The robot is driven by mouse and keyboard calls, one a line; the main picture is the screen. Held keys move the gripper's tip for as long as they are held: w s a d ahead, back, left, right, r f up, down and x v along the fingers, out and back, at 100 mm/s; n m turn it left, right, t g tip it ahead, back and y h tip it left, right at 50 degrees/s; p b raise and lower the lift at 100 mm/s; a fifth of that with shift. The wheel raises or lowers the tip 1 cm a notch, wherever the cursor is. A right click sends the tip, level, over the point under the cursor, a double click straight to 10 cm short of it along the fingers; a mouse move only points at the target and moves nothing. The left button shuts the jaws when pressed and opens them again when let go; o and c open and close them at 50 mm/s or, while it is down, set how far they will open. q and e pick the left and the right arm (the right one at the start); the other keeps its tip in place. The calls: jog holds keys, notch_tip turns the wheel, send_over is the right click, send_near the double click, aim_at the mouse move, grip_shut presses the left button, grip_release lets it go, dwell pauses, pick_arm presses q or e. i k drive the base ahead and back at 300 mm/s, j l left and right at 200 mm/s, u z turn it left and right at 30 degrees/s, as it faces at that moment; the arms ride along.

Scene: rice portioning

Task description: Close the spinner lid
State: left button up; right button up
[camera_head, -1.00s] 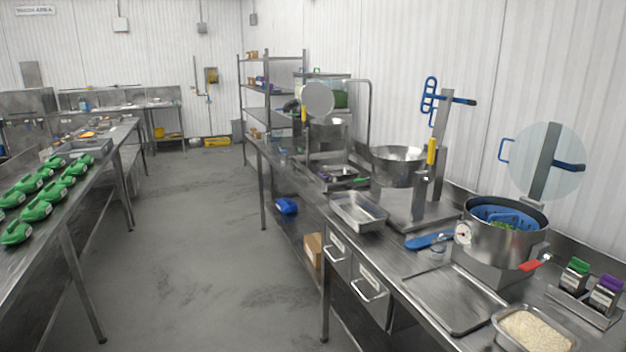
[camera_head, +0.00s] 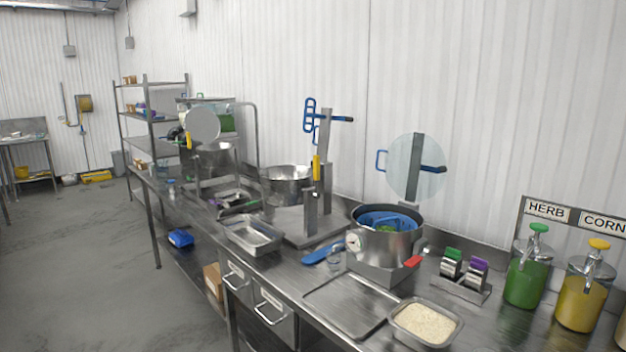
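A steel pot (camera_head: 385,245) with a dial on its front stands on the counter, with a blue basket (camera_head: 388,219) and something green inside. A clear round lid (camera_head: 402,180) is raised upright behind and above the pot, with a blue handle at its side and a grey post behind it. The pot's top is open. Further left, a grey round disc (camera_head: 202,125) also stands raised above a steel bowl (camera_head: 212,157). I cannot tell for sure which of the two is the spinner lid. Neither of my grippers is in view.
A steel counter (camera_head: 300,280) runs along the white wall. It holds a press-like stand with blue handles (camera_head: 310,115), a steel pan (camera_head: 252,237), a rice tray (camera_head: 424,322), small shakers (camera_head: 452,262) and pump jars (camera_head: 527,272). The grey floor (camera_head: 90,260) at left is clear.

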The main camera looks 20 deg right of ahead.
aim_at(416, 163)
jog(key=i+z, duration=0.1)
jog(key=z, duration=1.05)
jog(key=i+j+z, duration=0.25)
jog(key=j+z, duration=0.25)
jog(key=j, duration=0.15)
jog(key=i+j+z, duration=0.15)
jog(key=j+z, duration=0.3)
jog(key=j, duration=0.3)
jog(key=j+z, duration=0.5)
jog(key=j, duration=1.2)
jog(key=k+j+z, duration=0.1)
jog(key=j, duration=1.8)
jog(key=u, duration=0.35)
jog(key=i+l+u, duration=0.1)
jog(key=l+u, duration=0.25)
jog(key=l, duration=0.4)
jog(key=l+u, duration=0.4)
jog(key=l, duration=0.3)
